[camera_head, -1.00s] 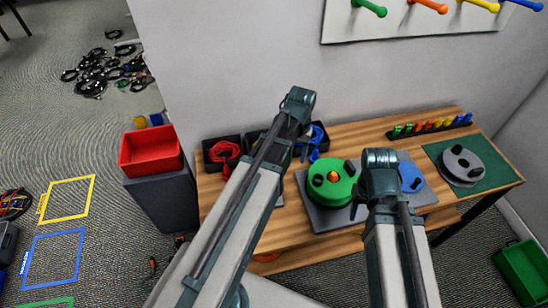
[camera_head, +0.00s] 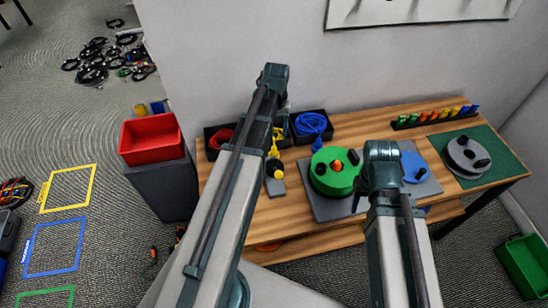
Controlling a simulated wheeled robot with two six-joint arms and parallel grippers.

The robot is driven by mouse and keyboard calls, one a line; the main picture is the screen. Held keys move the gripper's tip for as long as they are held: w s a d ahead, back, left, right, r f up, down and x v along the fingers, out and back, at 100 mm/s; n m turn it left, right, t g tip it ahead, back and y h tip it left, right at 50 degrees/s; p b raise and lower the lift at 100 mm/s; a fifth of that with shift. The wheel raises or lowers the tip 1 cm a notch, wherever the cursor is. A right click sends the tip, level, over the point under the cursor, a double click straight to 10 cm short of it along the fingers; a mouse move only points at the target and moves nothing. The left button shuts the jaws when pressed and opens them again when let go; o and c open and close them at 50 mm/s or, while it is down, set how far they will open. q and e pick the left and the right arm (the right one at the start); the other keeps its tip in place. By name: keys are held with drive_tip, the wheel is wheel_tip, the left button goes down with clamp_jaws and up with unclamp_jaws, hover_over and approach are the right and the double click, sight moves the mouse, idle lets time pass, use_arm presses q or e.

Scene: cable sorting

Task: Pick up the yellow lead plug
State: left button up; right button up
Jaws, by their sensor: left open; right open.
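The yellow lead plug (camera_head: 274,168) lies on the table by a small grey block (camera_head: 275,187), in front of the dark bins. Its yellow lead runs back toward the middle bin. My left gripper (camera_head: 273,151) is open, just behind and above the plug. My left arm hides part of it, and I cannot tell whether it touches the plug. My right gripper (camera_head: 358,196) is open and mostly hidden behind its own arm, beside the green disc.
The green disc (camera_head: 328,180) and blue disc (camera_head: 411,163) sit on a grey plate (camera_head: 318,210). Dark bins hold a red cable (camera_head: 221,138) and a blue cable (camera_head: 312,123). A grey disc (camera_head: 461,152) lies on a green mat (camera_head: 502,168). A red box (camera_head: 150,151) stands left.

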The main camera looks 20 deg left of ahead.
sight(274, 146)
use_arm(q)
wheel_tip(274, 146, down, 4)
drive_tip(key=b, duration=0.3)
drive_tip(key=f+b, duration=0.5)
drive_tip(key=shift+s+a+f, duration=0.15)
drive_tip(key=shift+s+a, duration=0.05)
drive_tip(key=shift+s, duration=0.1)
drive_tip(key=shift+c, duration=0.4)
clamp_jaws()
